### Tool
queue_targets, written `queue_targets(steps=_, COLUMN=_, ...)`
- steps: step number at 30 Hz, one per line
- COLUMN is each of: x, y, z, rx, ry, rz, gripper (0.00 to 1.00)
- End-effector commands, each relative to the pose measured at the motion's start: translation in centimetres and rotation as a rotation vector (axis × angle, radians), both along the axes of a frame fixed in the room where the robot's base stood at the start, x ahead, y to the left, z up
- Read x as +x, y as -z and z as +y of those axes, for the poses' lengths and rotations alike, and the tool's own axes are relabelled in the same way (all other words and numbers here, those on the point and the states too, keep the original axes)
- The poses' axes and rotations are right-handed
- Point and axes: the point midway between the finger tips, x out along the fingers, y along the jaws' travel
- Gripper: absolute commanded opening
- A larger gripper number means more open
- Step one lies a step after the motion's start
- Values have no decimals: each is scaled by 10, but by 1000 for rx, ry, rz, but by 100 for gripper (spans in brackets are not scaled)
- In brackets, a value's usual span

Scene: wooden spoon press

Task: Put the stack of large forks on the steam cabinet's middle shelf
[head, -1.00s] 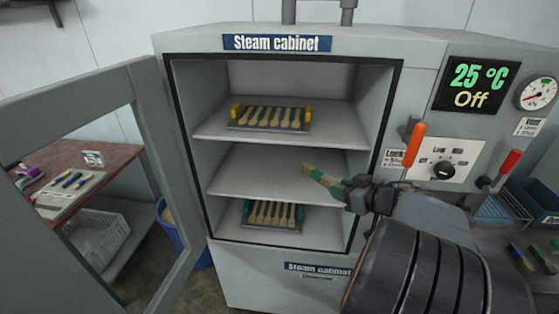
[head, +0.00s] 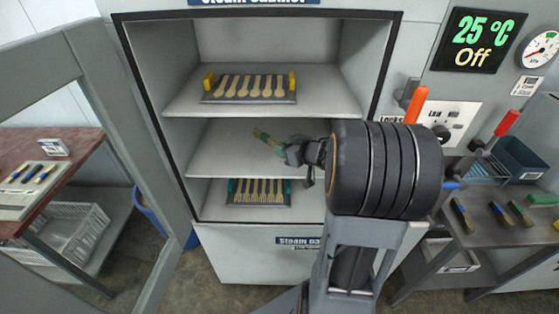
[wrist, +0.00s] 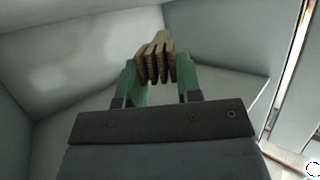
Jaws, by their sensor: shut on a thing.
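The stack of large forks (wrist: 157,55) is pale wood and sits between the green fingers of my gripper (wrist: 160,84) in the wrist view. In the head view my gripper (head: 270,140) reaches into the middle opening of the steam cabinet (head: 262,261), from the right. It is shut on the stack, over the middle shelf (head: 222,155). I cannot tell whether the stack touches the shelf. The rest of the middle shelf that I can see is empty. My arm hides the shelf's right end.
A tray of wooden pieces with yellow ends (head: 250,97) lies on the upper shelf, and a similar tray with teal ends (head: 259,198) lies at the bottom. The cabinet door (head: 130,130) stands open at the left. A side table (head: 85,150) is beyond it.

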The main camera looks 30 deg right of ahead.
Motion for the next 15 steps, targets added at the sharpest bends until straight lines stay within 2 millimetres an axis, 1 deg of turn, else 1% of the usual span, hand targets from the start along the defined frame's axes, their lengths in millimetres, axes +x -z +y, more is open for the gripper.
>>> queue_targets(steps=1, x=5, y=7, z=3, rx=2, ry=-2, rz=2, gripper=6)
queue_targets(steps=3, x=9, y=12, z=4, rx=0, ry=-3, rz=0, gripper=6)
queue_targets(steps=8, x=14, y=17, z=5, rx=0, ry=-1, rz=-1, gripper=6)
queue_targets(steps=10, x=17, y=22, z=7, rx=0, ry=-2, rz=0, gripper=6)
queue_targets(steps=12, x=23, y=31, z=9, rx=1, ry=-2, rz=2, gripper=6)
queue_targets(steps=15, x=21, y=45, z=8, rx=1, ry=-1, rz=2, gripper=6)
